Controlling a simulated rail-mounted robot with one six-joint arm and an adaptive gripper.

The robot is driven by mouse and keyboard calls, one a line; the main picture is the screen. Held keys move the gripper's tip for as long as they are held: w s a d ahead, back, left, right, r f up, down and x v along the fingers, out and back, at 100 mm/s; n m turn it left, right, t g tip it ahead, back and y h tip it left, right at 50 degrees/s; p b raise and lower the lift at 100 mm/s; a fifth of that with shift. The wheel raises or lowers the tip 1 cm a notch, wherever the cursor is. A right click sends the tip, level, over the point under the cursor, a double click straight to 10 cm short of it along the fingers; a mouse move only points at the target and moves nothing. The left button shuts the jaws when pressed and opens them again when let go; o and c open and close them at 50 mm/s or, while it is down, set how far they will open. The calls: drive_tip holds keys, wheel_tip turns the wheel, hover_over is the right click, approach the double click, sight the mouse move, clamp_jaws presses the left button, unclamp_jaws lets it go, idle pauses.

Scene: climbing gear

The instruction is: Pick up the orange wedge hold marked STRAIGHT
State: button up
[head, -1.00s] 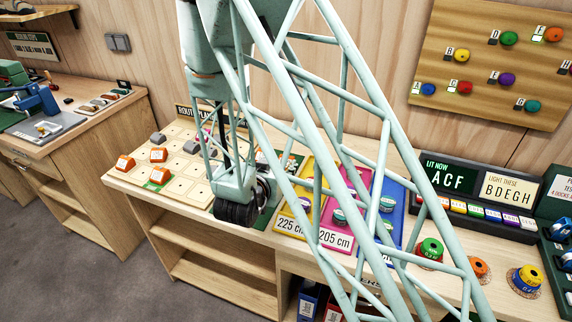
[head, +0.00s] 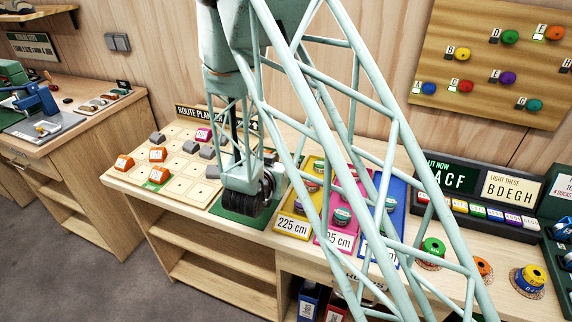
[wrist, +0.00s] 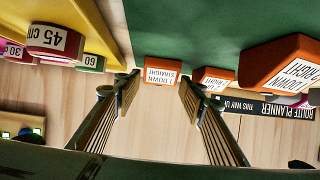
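In the wrist view the orange wedge hold marked STRAIGHT (wrist: 162,72) lies on a green mat (wrist: 190,25), its label upside down in the picture. My gripper (wrist: 158,88) is open, with one finger to each side of this hold in the picture. I cannot tell whether the hold is between the fingertips or just beyond them; no contact shows. A second orange hold (wrist: 213,78) sits close to its right, partly behind a finger. A larger orange hold marked RIGHT (wrist: 283,65) is further right. In the head view my gripper (head: 247,195) is over the green mat (head: 232,214) and hides the holds.
The route planner board (head: 200,185) with orange and grey pieces stands left of the mat. A yellow tray (head: 285,222) marked 225 cm, then pink and blue trays with tape rolls, lie right of it. In the wrist view a tape roll (wrist: 55,40) is left of the fingers.

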drive_tip(key=shift+x, duration=1.25)
drive_tip(key=shift+c, duration=0.7)
drive_tip(key=c, duration=0.5)
